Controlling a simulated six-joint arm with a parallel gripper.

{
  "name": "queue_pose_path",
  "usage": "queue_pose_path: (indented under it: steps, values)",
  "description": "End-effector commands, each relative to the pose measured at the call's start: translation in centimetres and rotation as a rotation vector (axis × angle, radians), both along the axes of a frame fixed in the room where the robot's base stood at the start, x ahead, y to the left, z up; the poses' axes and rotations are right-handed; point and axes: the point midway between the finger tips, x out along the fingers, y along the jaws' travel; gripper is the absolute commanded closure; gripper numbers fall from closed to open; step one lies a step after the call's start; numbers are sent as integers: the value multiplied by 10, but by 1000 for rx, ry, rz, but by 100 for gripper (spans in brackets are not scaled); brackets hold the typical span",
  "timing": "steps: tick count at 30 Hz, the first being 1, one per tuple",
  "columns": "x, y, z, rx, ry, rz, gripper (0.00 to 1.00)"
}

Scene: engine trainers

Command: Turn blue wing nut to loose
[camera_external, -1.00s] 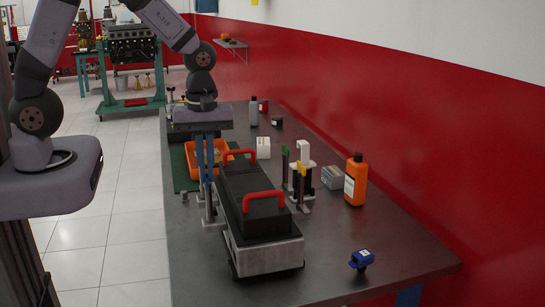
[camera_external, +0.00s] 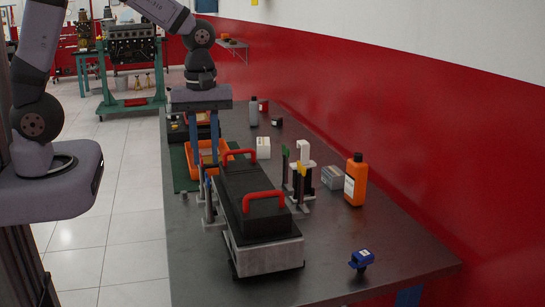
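My gripper (camera_external: 203,145) points down over the orange tray's side of the bench, beyond the black-topped box. Its two blue fingers are apart, with no object seen between them. A narrow blue piece (camera_external: 201,171) shows just below the fingers, at the top of a grey post beside the box; it may be the blue wing nut, but its shape and angle are too small to tell. Posts with a green top (camera_external: 285,151) and a yellow top (camera_external: 301,169) stand on the box's right side. The box (camera_external: 265,255) has a grey body and two red handles.
An orange tray (camera_external: 232,147) lies behind the posts on a green mat (camera_external: 181,172). An orange bottle (camera_external: 355,181), a grey box (camera_external: 332,177) and a white box (camera_external: 263,147) stand to the right. A small blue object (camera_external: 361,259) lies near the front right. The bench's right front is mostly clear.

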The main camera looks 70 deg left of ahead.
Motion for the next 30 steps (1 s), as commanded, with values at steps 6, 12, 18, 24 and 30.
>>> queue_pose_path:
  steps: [6,12,18,24,30]
  values:
    - [0,0,23,1,-3,0,77]
    - [0,0,29,0,0,0,77]
    - [0,0,29,0,0,0,77]
    - [-3,15,22,-1,4,45,77]
    - [-13,65,-5,-9,28,199,77]
